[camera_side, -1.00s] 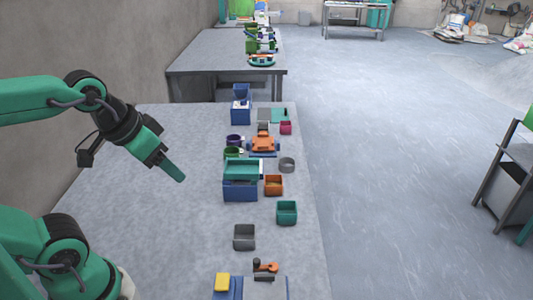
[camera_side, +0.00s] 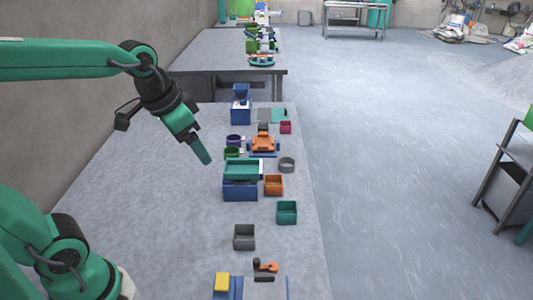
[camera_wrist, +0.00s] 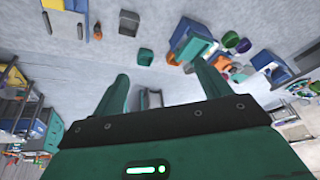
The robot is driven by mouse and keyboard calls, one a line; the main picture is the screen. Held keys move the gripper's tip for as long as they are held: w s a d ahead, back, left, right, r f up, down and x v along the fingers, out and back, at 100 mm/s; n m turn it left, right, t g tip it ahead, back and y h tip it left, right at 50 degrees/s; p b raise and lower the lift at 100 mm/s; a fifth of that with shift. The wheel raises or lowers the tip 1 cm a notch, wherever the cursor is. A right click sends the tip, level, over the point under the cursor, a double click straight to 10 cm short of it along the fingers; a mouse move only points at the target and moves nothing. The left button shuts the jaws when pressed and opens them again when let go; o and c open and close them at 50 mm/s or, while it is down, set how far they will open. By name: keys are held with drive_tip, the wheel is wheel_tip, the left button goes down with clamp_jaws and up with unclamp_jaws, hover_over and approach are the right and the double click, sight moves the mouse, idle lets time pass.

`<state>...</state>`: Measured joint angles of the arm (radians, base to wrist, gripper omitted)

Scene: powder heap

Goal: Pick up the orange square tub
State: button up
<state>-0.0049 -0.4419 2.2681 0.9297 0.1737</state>
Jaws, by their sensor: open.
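The orange square tub (camera_side: 273,185) stands on the grey table, just right of a teal tray on a blue box. In the wrist view an orange tub (camera_wrist: 172,59) shows small between the fingers, beyond their tips and near the right one. My gripper (camera_side: 205,157) is above the table, up and left of the tub, tilted down to the right. In the wrist view its two green fingers (camera_wrist: 161,70) are spread with nothing held between them.
A teal tray (camera_side: 241,169) on a blue box (camera_side: 240,189) stands left of the tub. A grey ring (camera_side: 287,165) lies behind it, a teal tub (camera_side: 287,212) in front. A grey tub (camera_side: 244,237) is nearer. The table's left part (camera_side: 150,200) is clear.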

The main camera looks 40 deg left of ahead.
drive_tip(key=w+f+m+g, duration=0.1)
drive_tip(key=w+m, duration=0.1)
drive_tip(key=w, duration=0.5)
drive_tip(key=m+g, duration=0.3)
drive_tip(key=m, duration=0.2)
approach(272, 181)
drive_tip(key=shift+s+d, duration=0.75)
drive_tip(key=shift+d, duration=0.25)
drive_tip(key=shift+f, duration=0.1)
drive_tip(key=shift+f, duration=1.25)
drive_tip(key=shift+f, duration=0.1)
drive_tip(key=shift+a+f, duration=0.1)
drive_tip(key=shift+f, duration=2.4)
